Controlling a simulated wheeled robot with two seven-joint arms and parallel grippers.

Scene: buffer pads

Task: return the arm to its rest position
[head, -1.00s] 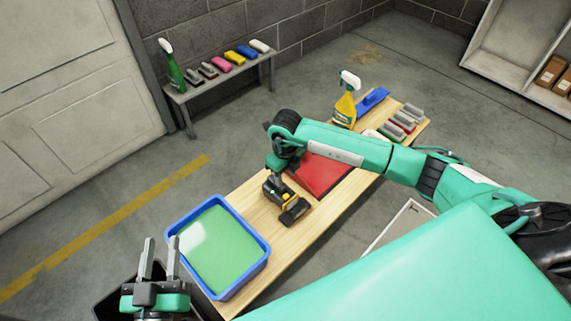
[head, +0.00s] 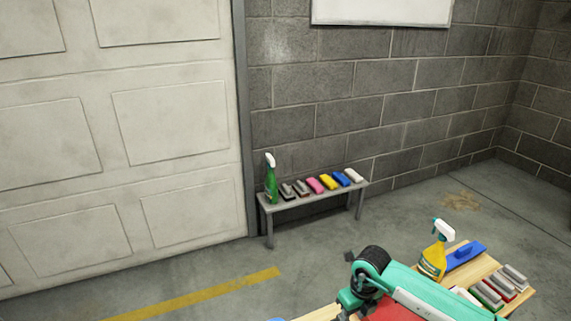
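My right arm (head: 405,288) reaches in from the bottom edge over the wooden table (head: 462,273). Its dark joint and teal wrist show at the bottom centre, and its gripper is cut off below the picture. My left arm and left gripper are out of view. A red mat (head: 392,312) shows in part beside the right arm.
A yellow spray bottle (head: 433,262), a blue tool (head: 466,254) and several grey-topped pads (head: 498,287) are on the table. A low grey bench (head: 312,197) by the block wall holds a green spray bottle (head: 271,180) and several coloured pads (head: 328,182). The floor between is clear.

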